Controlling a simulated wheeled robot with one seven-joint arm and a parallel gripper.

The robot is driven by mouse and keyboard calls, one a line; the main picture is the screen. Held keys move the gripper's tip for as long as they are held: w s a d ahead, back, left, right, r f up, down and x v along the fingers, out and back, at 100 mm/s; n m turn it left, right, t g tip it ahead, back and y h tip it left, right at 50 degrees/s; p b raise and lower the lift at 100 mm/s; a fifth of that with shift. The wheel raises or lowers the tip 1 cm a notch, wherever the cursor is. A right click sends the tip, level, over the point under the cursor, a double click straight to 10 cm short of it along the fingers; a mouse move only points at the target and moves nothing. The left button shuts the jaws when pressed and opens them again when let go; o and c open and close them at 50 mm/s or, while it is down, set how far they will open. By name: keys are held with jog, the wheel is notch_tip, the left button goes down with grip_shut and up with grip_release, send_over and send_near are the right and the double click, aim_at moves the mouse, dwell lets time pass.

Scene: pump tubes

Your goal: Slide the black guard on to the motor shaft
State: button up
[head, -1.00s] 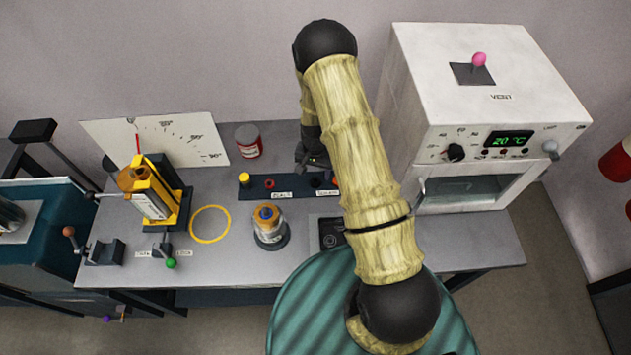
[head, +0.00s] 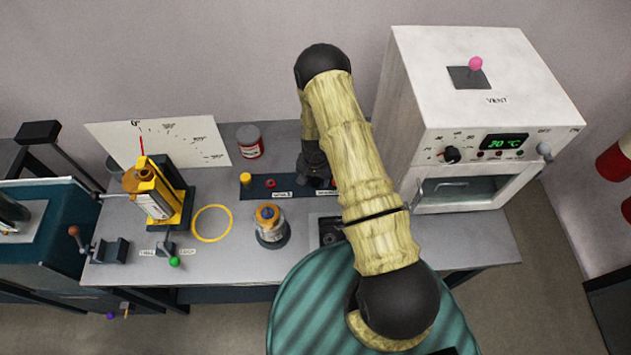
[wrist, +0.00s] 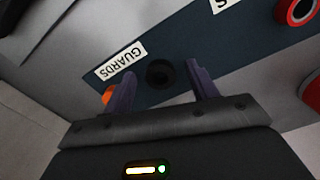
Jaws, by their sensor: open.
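The black guard (wrist: 160,73) is a small dark ring on the dark blue strip (wrist: 225,55), beside the label "GUARDS" (wrist: 116,63) in the wrist view. My gripper (wrist: 162,68) is open, its two purple fingers apart. The guard shows between and just beyond the fingertips, not gripped. In the head view the dark wrist (head: 313,165) is over the right part of the strip, and my arm hides the fingers and the guard. I cannot make out the motor shaft for certain in either view.
A red ring (wrist: 296,11) sits further along the strip, and an orange piece (wrist: 108,94) shows by the left finger. A jar-like unit (head: 270,228), a yellow tilting stand (head: 157,198) and a red can (head: 249,142) stand left. A white oven (head: 490,150) stands right.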

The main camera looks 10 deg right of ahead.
jog(key=c, duration=1)
jog(key=shift+c, duration=0.2)
notch_tip(320, 180, up, 10)
jog(key=b, duration=0.2)
jog(key=shift+b, duration=0.35)
jog(key=s+r+n+p, duration=0.3)
jog(key=r+n+p, duration=0.2)
jog(key=r+p, duration=0.2)
jog(key=p, duration=0.2)
jog(key=shift+s+r+n+p, duration=0.15)
jog(key=shift+s+n+p, duration=0.15)
jog(key=shift+n+p, duration=0.1)
